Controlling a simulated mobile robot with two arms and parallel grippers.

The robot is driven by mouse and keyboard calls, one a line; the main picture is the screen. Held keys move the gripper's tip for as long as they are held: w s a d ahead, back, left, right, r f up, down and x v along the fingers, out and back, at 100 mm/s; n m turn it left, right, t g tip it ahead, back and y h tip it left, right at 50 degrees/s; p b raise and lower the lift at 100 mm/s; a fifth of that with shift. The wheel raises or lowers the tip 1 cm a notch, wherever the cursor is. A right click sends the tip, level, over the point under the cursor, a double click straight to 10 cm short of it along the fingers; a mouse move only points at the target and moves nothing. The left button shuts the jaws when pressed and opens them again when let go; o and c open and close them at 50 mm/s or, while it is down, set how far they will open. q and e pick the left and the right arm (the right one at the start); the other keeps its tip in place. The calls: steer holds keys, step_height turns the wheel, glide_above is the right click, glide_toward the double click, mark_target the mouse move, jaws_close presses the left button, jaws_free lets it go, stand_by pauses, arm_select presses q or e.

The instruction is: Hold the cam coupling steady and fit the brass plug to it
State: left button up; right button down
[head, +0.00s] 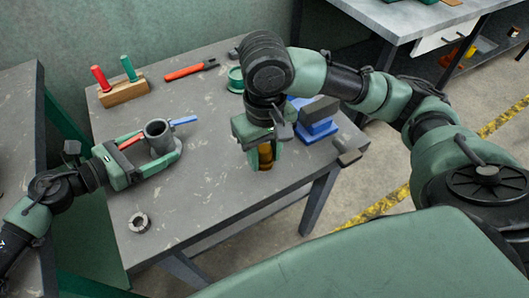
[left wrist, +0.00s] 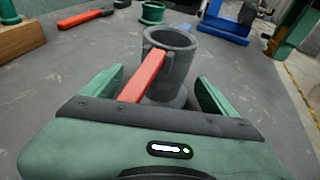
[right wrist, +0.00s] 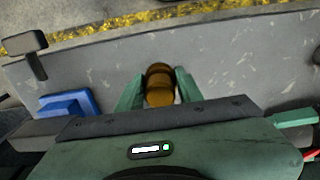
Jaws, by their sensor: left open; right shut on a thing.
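The cam coupling (head: 158,133) is a grey upright cylinder with a red lever and a blue lever, standing on the table. It also shows in the left wrist view (left wrist: 172,55), with the red lever (left wrist: 144,77) pointing towards my gripper. My left gripper (left wrist: 155,95) is open, its fingers on either side of the coupling with visible gaps. My right gripper (head: 264,152) is shut on the brass plug (head: 265,156), to the right of the coupling. The plug (right wrist: 160,84) sits between both fingers in the right wrist view. Whether the plug touches the table is unclear.
A wooden block (head: 122,92) with red and green handles stands at the back left, near a red-handled tool (head: 190,70). A metal ring (head: 139,222) lies front left; a hammer-like tool (head: 347,152) overhangs the right edge.

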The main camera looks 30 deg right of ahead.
arm_select(q)
steer(key=c, duration=1.3)
steer(key=shift+c, duration=0.2)
arm_select(e)
steer(key=w+a+r, duration=0.5)
steer(key=w+a, duration=0.4)
steer(key=w+a+r, duration=0.6)
steer(key=w+a, duration=0.3)
steer(key=shift+w+d+f, duration=0.1)
steer(key=shift+f, duration=2.5)
